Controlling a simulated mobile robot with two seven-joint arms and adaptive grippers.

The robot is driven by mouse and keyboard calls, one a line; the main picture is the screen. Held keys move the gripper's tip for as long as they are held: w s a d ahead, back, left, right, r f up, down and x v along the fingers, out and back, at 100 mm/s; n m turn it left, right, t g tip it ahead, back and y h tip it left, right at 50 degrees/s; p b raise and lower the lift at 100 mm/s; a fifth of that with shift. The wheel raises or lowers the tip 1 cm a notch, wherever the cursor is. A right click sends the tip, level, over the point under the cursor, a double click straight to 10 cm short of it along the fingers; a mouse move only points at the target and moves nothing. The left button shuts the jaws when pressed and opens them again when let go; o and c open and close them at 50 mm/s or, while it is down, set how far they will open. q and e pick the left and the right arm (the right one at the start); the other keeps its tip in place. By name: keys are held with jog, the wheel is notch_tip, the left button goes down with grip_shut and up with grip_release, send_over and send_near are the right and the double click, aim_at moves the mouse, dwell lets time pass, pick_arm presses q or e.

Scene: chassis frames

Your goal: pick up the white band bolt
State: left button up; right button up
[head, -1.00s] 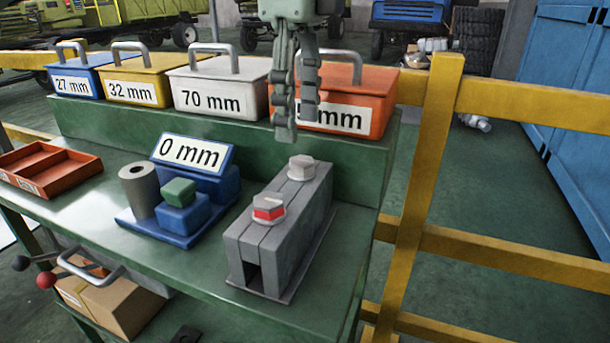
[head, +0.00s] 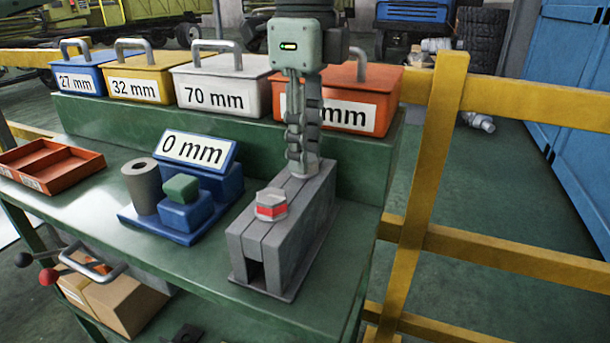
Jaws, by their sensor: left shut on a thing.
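The grey chassis frame block (head: 262,246) stands on the green bench with two hex bolts on its top. The near bolt (head: 271,203) is pale grey with a red band and stands free. The far bolt (head: 305,173) is pale all over, with no red showing, and is the white band bolt. My left gripper (head: 303,160) points straight down over the far end of the block and is shut on this bolt. Its fingers hide most of the head. The bolt is still at the block's top; whether it has lifted at all I cannot tell. My right gripper is not in view.
Labelled lidded boxes stand on the raised back shelf, with the orange box (head: 386,92) right behind my gripper. A blue fixture marked 0 mm (head: 166,227) is left of the block. A red tray (head: 82,172) lies further left. Yellow rails (head: 428,180) stand at right.

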pick_arm(q)
grip_shut()
